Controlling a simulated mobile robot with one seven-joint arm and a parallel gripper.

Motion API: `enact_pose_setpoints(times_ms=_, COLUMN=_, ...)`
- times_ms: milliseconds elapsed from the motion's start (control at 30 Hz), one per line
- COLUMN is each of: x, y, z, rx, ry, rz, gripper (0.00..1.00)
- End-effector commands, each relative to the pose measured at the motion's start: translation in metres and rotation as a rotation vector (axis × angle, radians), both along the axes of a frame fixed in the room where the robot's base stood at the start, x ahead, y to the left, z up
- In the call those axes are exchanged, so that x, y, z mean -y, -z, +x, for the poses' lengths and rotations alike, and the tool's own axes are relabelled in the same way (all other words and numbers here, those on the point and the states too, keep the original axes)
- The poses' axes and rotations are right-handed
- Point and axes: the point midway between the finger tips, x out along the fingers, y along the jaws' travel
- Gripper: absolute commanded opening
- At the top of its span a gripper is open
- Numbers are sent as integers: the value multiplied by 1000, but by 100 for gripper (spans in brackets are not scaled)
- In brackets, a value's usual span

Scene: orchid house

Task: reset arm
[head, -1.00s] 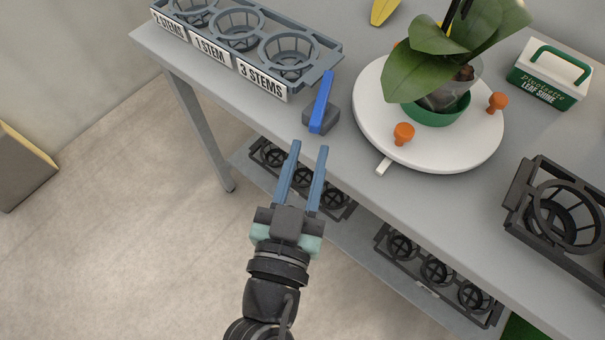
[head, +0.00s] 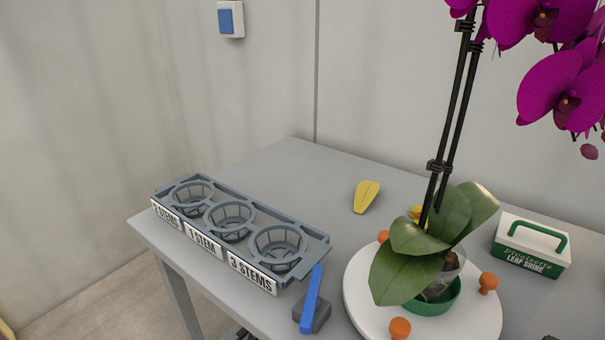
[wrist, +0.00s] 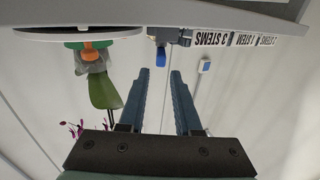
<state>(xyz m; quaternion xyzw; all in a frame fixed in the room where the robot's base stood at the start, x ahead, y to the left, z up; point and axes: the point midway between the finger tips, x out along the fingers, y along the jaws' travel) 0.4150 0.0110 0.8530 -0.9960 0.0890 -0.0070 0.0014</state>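My gripper (wrist: 160,100) shows only in the wrist view. Its two blue-grey fingers are apart with nothing between them. That view appears upside down, with the table edge (wrist: 200,14) along its top. The gripper is out of the head view, and its distance from the table is hard to tell.
The grey table (head: 300,165) holds a three-ring rack (head: 318,236) with stem labels, a blue-handled tool (head: 312,298), a white turntable (head: 365,305) with a potted purple orchid (head: 440,240), a yellow object (head: 367,196) and a leaf shine box (head: 531,246). A blue switch (head: 226,20) is on the wall.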

Motion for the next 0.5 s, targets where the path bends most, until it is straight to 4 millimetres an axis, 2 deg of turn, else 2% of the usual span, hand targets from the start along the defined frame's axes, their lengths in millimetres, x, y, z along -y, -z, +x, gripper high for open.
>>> enact_pose_setpoints(times_ms=167, x=11, y=-57, z=32, rx=125, ry=13, rz=9, gripper=32)
enact_pose_setpoints(times_ms=300, x=20, y=-124, z=57, rx=252, ry=10, rz=19, gripper=32)
enact_pose_setpoints(times_ms=367, x=22, y=-153, z=65, rx=306, ry=2, rz=20, gripper=32)
enact_pose_setpoints(times_ms=500, x=25, y=-226, z=72, rx=434, ry=-27, rz=18, gripper=32)
